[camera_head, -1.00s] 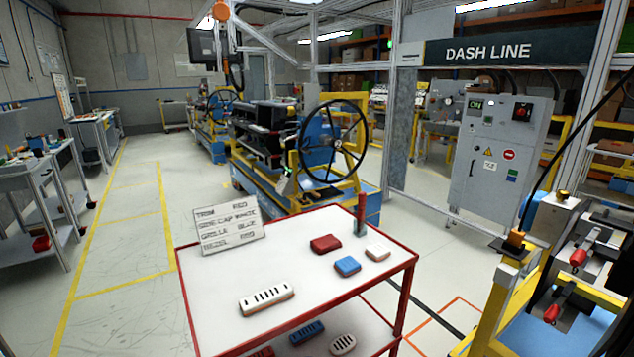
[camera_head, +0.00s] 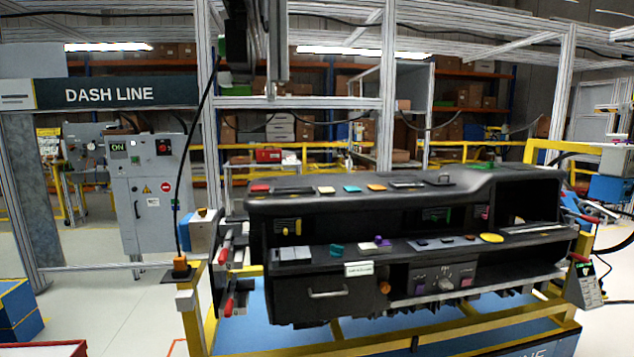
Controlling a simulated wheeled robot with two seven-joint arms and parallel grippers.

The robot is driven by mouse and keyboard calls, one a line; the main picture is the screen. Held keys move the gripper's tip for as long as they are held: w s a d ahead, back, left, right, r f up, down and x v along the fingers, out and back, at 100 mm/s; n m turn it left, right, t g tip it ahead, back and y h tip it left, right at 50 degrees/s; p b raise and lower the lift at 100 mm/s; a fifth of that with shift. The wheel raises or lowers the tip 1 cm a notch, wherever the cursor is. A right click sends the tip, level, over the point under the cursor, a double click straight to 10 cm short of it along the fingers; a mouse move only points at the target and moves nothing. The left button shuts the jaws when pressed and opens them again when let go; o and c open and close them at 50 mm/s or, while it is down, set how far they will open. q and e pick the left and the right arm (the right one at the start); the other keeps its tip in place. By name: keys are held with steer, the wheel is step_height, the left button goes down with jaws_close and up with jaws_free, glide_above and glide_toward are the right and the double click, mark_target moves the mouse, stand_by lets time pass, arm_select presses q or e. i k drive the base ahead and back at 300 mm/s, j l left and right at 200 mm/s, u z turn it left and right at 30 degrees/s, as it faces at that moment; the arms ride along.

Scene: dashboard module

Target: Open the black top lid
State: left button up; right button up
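The black dashboard module (camera_head: 400,222) stands across the middle and right of the head view, on a yellow and blue stand. Its long black top surface (camera_head: 330,199) looks closed. A small dark handle (camera_head: 446,179) stands up on the top, right of the middle; I cannot make out the edges of a lid around it. Below, the front has a drawer-like panel (camera_head: 326,302) with a pale bar handle, also shut. Neither of my grippers shows in the view.
Several small coloured pieces lie on the module's top and middle ledge. Red-handled clamps (camera_head: 227,300) and a yellow post (camera_head: 192,320) stand at its left end. A grey control cabinet (camera_head: 150,200) stands farther left. Pale floor (camera_head: 100,290) is open at the front left.

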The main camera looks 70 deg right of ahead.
mark_target(439, 181)
steer(key=z, duration=3)
